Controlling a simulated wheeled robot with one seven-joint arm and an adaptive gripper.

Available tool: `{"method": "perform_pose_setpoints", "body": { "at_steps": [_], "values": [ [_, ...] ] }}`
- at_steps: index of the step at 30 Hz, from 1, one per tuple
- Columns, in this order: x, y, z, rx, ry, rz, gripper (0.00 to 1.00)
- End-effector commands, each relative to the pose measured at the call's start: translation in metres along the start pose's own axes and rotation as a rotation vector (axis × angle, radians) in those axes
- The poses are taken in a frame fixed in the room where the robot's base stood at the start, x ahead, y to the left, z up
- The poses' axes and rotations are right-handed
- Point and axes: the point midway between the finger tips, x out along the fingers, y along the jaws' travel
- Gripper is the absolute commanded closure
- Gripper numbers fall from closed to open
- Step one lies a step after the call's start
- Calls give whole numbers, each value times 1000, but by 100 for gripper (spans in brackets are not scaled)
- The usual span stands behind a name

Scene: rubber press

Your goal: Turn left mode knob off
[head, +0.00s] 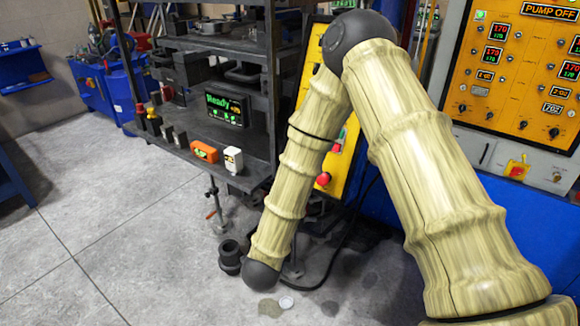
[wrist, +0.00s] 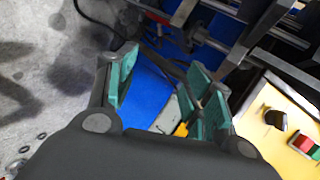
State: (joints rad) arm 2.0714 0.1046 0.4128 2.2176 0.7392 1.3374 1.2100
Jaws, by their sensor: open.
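My gripper (wrist: 160,90) is open and empty in the wrist view, its green-padded fingers spread apart. A black knob (wrist: 276,119) sits on a yellow panel (wrist: 258,98) at the right, outside the fingers and apart from them. I cannot tell whether it is the left mode knob, or its setting. In the head view, my arm partly covers a narrow yellow panel (head: 313,62) with red buttons. The gripper itself does not show there. A larger orange panel (head: 513,62) at the right carries several small knobs, too small to read.
In the wrist view, a red and green switch (wrist: 305,146) is beside the black knob, and dark metal bars cross the top. In the head view, a dark rack (head: 262,140) stands left of my arm. Black rings (head: 230,257) lie on the floor. The left floor is clear.

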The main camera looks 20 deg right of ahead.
Motion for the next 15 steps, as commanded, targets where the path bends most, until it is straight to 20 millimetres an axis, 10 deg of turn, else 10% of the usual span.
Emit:
{"method": "perform_pose_setpoints", "body": {
  "at_steps": [6,15],
  "values": [
    [-35,-120,17,569,135,-213,48],
    [-79,-194,18,986,212,-376,48]
  ]
}}
